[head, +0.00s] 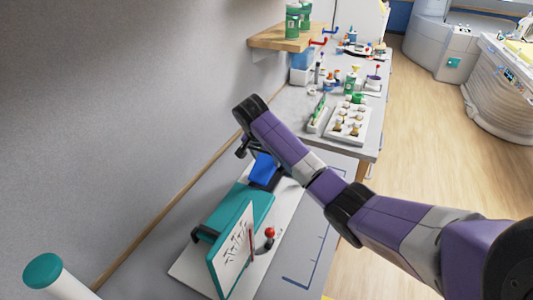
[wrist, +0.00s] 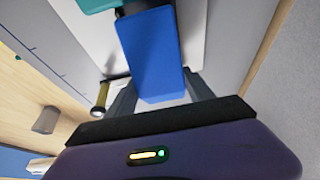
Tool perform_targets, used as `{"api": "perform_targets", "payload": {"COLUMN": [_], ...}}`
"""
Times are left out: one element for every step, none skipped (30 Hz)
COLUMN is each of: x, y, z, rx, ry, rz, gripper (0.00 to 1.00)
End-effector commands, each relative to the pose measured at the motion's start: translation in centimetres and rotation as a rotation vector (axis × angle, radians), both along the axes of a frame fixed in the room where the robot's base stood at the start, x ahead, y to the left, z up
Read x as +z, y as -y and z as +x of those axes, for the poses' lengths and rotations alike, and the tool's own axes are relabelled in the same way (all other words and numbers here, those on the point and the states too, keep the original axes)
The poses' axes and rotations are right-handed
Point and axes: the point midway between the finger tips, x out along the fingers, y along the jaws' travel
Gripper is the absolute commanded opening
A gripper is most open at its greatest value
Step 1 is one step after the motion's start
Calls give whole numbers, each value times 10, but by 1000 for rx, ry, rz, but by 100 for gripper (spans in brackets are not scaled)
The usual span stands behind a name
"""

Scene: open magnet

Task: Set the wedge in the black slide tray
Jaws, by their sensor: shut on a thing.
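The blue wedge (wrist: 150,55) shows in the wrist view as a long blue block between the two grey fingers of my gripper (wrist: 160,92), which is shut on it. In the head view the wedge (head: 264,167) is beside the dark fingers of my gripper (head: 246,150), just behind the teal device. A dark part (head: 279,181) lies by the wedge's lower right; I cannot tell whether it is the black slide tray or whether the wedge touches it. My arm covers part of the area to the right.
A teal device (head: 250,205) with a tilted panel and a red-knobbed lever (head: 270,233) stands on a white base plate (head: 186,272). A white rack (head: 349,124) with several items is farther back. A white cylinder with a teal cap (head: 43,270) is at the lower left.

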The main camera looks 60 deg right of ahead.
Motion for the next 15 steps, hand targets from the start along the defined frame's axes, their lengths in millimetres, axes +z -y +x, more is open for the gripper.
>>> {"api": "perform_targets", "payload": {"x": [-4, -6, -9, -11, -13, -16, -18, -20, -23, -27, -30, -33, -35, -37, -39], "y": [0, 0, 0, 0, 0, 0, 0, 1, 1, 0, 0, 0, 0, 0, 0], "z": [0, 0, 0, 0, 0, 0, 0, -1, -1, 0, 0, 0, 0, 0, 0], "rx": [-1, 0, 1, 1, 1, 1, 0, -1, -1, -1, -1, -1, 0, 0, 0], "ry": [-2, -2, -1, -1, -1, -1, -1, -1, -1, -1, -1, 0, 0, 0, 0], "rz": [1, 1, 0, 0, 0, 0, 0, 0, 0, 0, 0, 1, 0, 0, 0], "gripper": [15, 15, 15, 15, 15, 15, 15, 15, 15, 15, 15, 15, 15, 15, 15]}}
